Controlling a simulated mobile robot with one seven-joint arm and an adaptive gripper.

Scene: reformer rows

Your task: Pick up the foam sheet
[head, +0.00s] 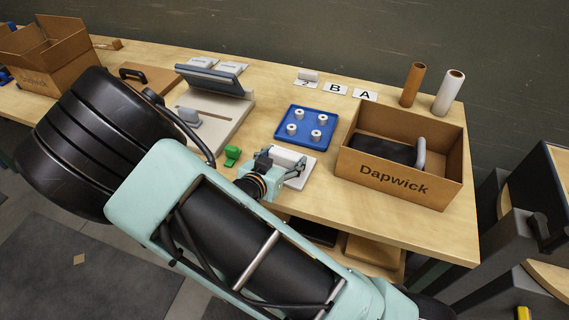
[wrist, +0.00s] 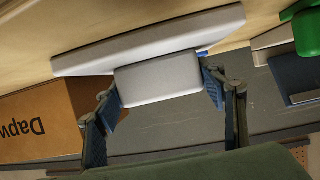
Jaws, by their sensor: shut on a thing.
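The foam sheet is a small pale block with rounded edges. It lies between my fingertips in the wrist view (wrist: 158,80) and shows at the gripper in the head view (head: 288,155). My gripper (wrist: 162,98) is shut on it, one finger at each side. A wider white slab (wrist: 95,63) is right behind the sheet; it also shows under the gripper in the head view (head: 302,178). I cannot tell whether sheet and slab touch. My gripper in the head view (head: 274,172) is at the table's front edge, partly hidden by my arm.
An open Dapwick carton (head: 450,190) holding dark things stands to the right. A blue tray (head: 283,128) with several white pegs is behind. A green piece (head: 232,153) and a grey stand (head: 230,108) are to the left. Two tubes stand at the back right.

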